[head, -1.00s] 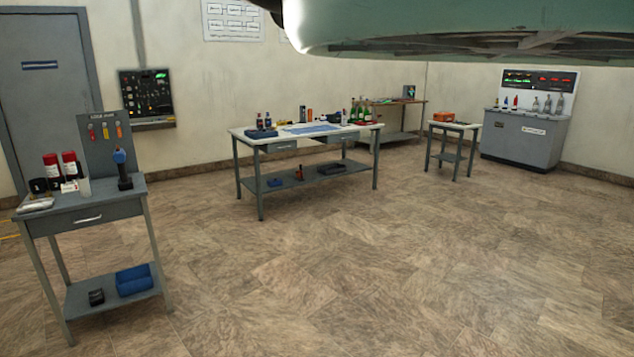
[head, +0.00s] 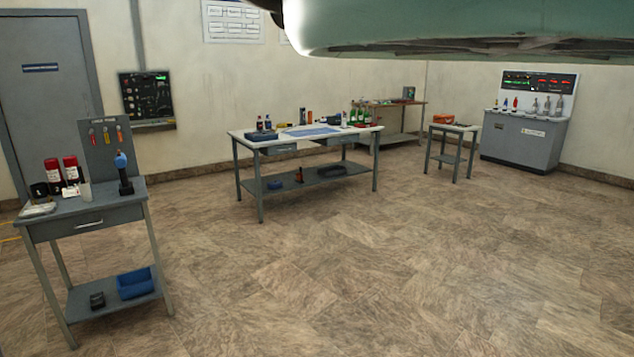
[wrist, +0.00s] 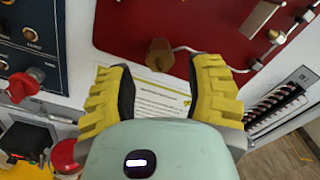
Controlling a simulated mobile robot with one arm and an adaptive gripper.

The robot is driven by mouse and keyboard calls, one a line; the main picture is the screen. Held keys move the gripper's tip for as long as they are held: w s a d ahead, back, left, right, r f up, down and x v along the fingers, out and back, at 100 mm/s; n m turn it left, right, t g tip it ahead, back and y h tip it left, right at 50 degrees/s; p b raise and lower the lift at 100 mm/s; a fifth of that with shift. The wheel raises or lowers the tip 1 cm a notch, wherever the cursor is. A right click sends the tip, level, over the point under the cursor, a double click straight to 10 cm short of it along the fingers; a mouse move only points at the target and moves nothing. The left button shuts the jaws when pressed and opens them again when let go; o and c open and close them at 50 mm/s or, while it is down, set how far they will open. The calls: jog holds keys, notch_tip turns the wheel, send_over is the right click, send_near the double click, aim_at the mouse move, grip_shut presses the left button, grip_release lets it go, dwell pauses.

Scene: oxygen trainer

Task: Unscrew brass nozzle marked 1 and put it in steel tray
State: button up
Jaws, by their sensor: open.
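My gripper (wrist: 163,70) shows in the wrist view with its two yellow fingers spread apart and nothing between the pads. A brass nozzle (wrist: 159,54) sits at the lower edge of a dark red panel (wrist: 190,22), just beyond the fingertips and roughly centred between them. I cannot read a number on it. In the head view, a small light metallic tray-like item (head: 38,210) lies on the grey cart at the left; I cannot tell whether it is the steel tray. My gripper is not visible in the head view.
In the wrist view, a dark blue panel with knobs (wrist: 30,35) is at left, red knobs (wrist: 65,155) below it. A ribbed hose (wrist: 275,103) is at right. The head view shows a grey cart (head: 85,222), a workbench (head: 350,133) and open floor.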

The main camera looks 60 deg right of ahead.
dwell(0.3)
jog(key=shift+b+x, duration=0.45)
jog(key=shift+x, duration=1.45)
grip_shut()
